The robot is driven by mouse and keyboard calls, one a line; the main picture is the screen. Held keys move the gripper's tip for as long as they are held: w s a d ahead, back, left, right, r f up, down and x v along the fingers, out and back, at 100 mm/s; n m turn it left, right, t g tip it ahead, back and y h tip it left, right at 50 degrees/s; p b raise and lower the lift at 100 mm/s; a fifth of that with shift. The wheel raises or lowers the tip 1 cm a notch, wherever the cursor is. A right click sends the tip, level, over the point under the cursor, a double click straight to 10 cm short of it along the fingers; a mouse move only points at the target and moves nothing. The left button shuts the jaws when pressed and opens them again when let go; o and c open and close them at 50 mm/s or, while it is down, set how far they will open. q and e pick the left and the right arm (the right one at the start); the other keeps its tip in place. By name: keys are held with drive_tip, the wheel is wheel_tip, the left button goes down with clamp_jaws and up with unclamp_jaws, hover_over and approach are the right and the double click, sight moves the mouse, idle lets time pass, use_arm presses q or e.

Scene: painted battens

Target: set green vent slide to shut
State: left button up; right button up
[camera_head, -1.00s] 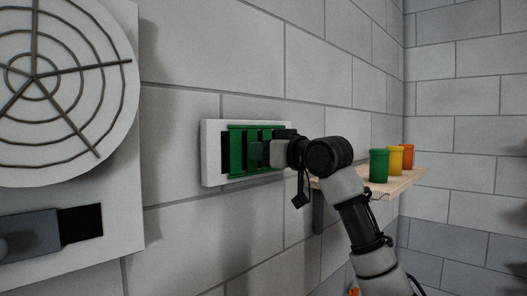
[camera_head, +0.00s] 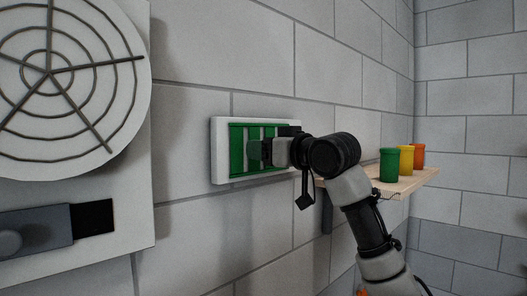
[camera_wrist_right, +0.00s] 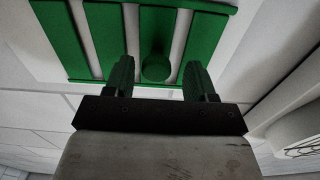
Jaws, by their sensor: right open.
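The green vent slide (camera_head: 237,150) sits in a white wall plate (camera_head: 217,152). Its upright green bars (camera_wrist_right: 105,40) have pale strips between them, and no black slots show in either view. A round green knob (camera_wrist_right: 156,68) stands out from one bar. My right gripper (camera_head: 262,151) is in front of the vent and hides its right part in the head view. In the right wrist view the fingers (camera_wrist_right: 158,78) are open, one on each side of the knob, with a visible gap to each. My left gripper is not in view.
A wooden shelf (camera_head: 408,187) to the right holds a green jar (camera_head: 389,165), a yellow jar (camera_head: 406,158) and an orange jar (camera_head: 418,156). At the left are a round fan grille (camera_head: 75,75) and a grey slider (camera_head: 45,228) beside a black opening.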

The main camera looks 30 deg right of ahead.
drive_tip(key=b+v, duration=0.5)
drive_tip(key=v, duration=0.5)
drive_tip(key=shift+s, duration=0.15)
